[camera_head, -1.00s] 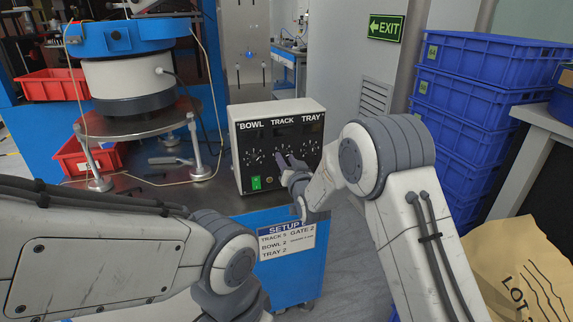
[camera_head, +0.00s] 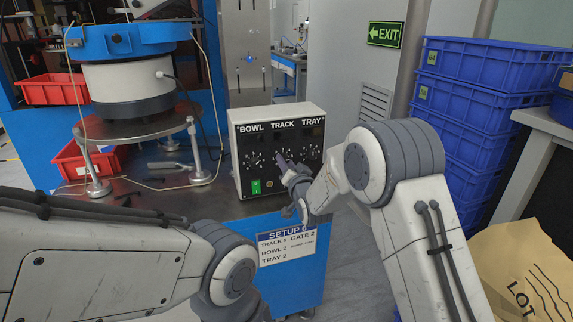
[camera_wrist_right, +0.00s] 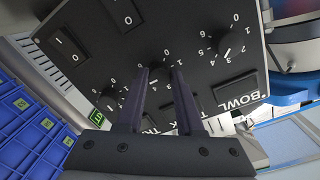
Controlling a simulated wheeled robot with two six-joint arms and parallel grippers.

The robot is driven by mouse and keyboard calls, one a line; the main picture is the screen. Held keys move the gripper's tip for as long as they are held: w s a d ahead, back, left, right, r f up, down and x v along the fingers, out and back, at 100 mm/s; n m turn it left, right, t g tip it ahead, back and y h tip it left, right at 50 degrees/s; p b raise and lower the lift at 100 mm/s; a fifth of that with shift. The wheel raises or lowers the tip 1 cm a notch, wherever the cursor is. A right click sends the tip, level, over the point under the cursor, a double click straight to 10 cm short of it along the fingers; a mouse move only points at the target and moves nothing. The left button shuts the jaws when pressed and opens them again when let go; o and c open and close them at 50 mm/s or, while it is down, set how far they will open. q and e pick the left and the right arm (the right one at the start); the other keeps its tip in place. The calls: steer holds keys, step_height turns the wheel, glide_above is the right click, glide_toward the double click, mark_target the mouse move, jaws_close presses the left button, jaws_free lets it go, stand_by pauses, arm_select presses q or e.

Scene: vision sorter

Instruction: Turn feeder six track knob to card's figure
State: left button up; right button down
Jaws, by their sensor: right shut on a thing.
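The control box (camera_head: 233,150) carries BOWL, TRACK and TRAY dials. My right gripper (camera_head: 281,160) is at the middle, TRACK dial, its fingers shut on the track knob. The setup card (camera_head: 287,243), on the blue front below the box, reads SETUP 6, TRACK 5, GATE 2, BOWL 2, TRAY 2. My left gripper is out of view; only its arm shows.
The bowl knob (camera_wrist_right: 224,46) is beside the gripper in the wrist view. A green switch (camera_head: 256,186) is low on the box. The bowl feeder (camera_head: 128,80) stands left, blue crates (camera_head: 480,95) right. A paper bag (camera_head: 520,265) is at lower right.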

steer(key=c, duration=0.5)
jaws_free()
steer(key=shift+c, duration=0.2)
steer(key=shift+s, duration=0.1)
steer(key=v, duration=1)
steer(key=shift+s+d, duration=0.15)
